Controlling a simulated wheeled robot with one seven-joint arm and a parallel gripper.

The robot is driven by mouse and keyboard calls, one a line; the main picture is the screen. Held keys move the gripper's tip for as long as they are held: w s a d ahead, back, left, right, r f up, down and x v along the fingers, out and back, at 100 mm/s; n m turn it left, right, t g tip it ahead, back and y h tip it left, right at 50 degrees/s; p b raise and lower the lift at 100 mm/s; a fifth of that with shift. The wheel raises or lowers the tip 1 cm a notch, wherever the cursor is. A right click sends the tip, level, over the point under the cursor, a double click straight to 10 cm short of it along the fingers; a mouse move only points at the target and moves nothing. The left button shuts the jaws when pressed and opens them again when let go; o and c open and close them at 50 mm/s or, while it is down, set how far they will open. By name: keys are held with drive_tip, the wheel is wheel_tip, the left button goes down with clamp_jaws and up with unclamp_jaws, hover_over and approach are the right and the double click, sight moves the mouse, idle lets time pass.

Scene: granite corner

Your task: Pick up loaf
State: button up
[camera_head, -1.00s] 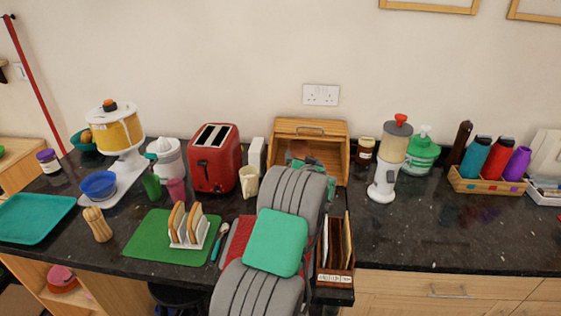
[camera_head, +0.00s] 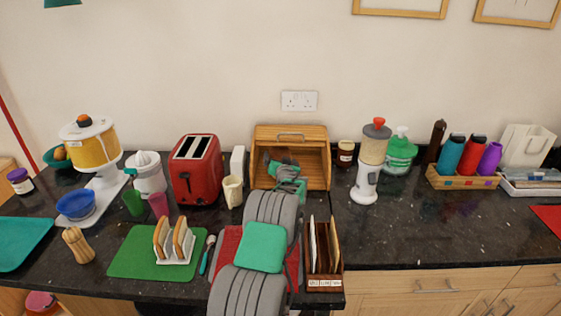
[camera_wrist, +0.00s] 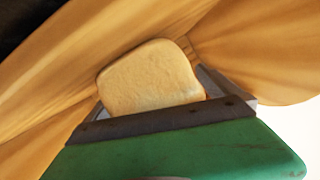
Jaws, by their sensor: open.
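The loaf (camera_wrist: 150,76) is pale tan with a rounded top and shows in the middle of the wrist view, inside the wooden bread bin (camera_head: 262,133). My gripper (camera_head: 286,166) reaches into the open front of the bin in the head view and hides the loaf there. In the wrist view my open gripper (camera_wrist: 155,92) has its grey fingers on either side of the loaf's near end. The dark edge of the green hand covers the loaf's lower part. I cannot tell whether a finger touches it.
The bin's wooden walls (camera_wrist: 250,45) are close around my gripper. A cream mug (camera_head: 232,192) and the red toaster (camera_head: 196,170) stand left of the bin. A jar (camera_head: 345,154) and a blender (camera_head: 366,180) stand right. The wooden file rack (camera_head: 323,268) is beside my arm.

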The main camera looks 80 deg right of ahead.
drive_tip(key=c, duration=1.5)
